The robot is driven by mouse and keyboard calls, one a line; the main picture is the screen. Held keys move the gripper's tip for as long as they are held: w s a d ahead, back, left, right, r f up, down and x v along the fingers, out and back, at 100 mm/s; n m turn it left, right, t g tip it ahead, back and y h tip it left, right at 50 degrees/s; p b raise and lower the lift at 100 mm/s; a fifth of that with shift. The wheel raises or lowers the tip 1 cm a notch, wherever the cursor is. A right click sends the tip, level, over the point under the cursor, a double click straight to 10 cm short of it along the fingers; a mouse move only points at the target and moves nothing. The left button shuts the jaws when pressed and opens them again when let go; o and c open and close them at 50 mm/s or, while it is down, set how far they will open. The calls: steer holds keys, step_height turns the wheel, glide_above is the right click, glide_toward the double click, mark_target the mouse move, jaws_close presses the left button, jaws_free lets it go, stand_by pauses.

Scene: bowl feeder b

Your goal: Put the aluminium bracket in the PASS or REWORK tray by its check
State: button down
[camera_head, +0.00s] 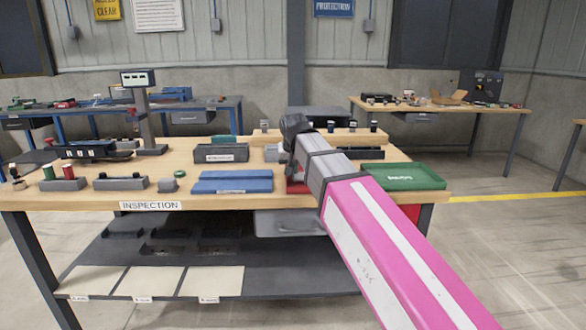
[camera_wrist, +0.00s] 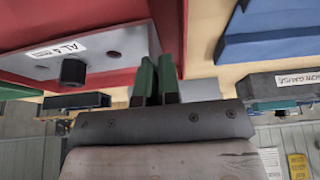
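The aluminium bracket (camera_wrist: 95,52) is a grey metal plate with a white "AL 4" label and a dark hexagonal stud. In the wrist view it is over or in the red tray (camera_wrist: 110,84); whether it touches the floor is unclear. My gripper (camera_wrist: 157,68) has its green-padded fingers close together at the bracket's right edge, with the thin edge seemingly between them. In the head view my gripper and wrist hide the bracket and most of the red tray (camera_head: 297,187). The green tray (camera_head: 403,177) lies to the right, its white lettering too small to read.
The blue tray (camera_head: 232,182) lies left of the red tray on the inspection bench (camera_head: 150,195). A grey gauge block (camera_head: 220,153) stands behind it. Spools and small fixtures fill the left end. A wooden riser (camera_head: 375,139) with small parts runs along the back.

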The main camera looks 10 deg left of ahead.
steer(key=shift+f, duration=0.6)
steer(key=c, duration=1.3)
jaws_free()
steer(key=shift+c, duration=0.2)
steer(key=shift+r, duration=0.15)
steer(key=shift+r, duration=0.3)
steer(key=a+v, duration=0.1)
steer(key=v, duration=1.1)
steer(key=shift+d+r, duration=0.2)
steer(key=shift+d, duration=0.25)
